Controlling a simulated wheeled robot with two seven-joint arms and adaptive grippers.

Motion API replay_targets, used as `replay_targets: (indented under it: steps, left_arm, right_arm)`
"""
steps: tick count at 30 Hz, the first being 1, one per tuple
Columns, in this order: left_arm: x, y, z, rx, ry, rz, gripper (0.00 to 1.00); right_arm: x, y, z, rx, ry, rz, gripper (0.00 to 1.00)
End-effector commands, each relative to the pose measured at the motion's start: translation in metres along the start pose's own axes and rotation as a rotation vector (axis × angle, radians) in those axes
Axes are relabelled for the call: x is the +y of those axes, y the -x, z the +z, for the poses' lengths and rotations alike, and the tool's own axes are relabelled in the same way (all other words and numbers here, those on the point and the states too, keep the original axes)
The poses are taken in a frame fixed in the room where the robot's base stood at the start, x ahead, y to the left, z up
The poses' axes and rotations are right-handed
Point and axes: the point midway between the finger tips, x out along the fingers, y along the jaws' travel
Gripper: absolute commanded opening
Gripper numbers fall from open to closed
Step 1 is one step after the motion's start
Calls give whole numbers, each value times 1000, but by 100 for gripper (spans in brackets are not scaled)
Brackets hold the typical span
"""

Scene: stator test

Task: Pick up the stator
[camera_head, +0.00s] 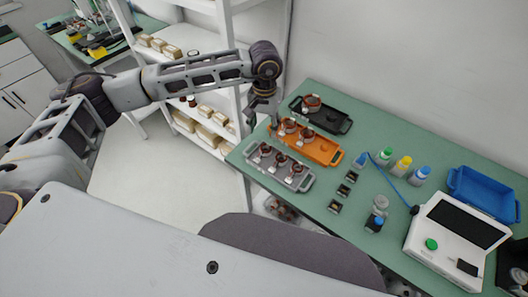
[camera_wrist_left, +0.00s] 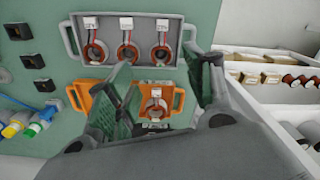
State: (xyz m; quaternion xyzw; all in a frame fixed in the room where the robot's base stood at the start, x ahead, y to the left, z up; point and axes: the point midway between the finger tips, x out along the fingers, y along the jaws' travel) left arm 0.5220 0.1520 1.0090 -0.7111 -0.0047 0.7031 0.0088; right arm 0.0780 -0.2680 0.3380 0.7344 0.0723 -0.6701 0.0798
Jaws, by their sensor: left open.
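Copper-wound stators with white tags sit in three trays on the green table. The grey tray (camera_head: 296,185) holds three stators (camera_head: 281,160). The orange tray (camera_head: 326,158) holds stators (camera_head: 290,126), and the black tray (camera_head: 335,122) holds one stator (camera_head: 312,102). My left gripper (camera_head: 262,112) is open and empty above the table's left edge, by the orange tray. In the left wrist view its fingers (camera_wrist_left: 163,85) spread over the orange tray (camera_wrist_left: 84,94), with one stator (camera_wrist_left: 155,104) between them. The fingers hide part of this tray. My right gripper is not in view.
Several small dark blocks (camera_head: 343,191) and bottles with coloured caps (camera_head: 402,167) stand right of the trays. A white device (camera_head: 430,249) and a blue bin (camera_head: 485,193) are at the right. White shelves (camera_head: 228,100) with boxes stand beyond the table's left edge.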

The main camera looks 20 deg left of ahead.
Motion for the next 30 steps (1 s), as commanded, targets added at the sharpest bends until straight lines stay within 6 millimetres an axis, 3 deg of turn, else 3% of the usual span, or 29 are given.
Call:
replay_targets:
  steps: [8,21,30]
  left_arm:
    - [-2,0,2,-8,-158,-10,53]
    - [-2,-1,2,-8,-169,-9,53]
    - [-2,-26,2,-10,-168,-10,53]
  right_arm:
    - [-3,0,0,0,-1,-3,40]
    - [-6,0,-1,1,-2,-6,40]
    - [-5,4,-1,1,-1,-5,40]
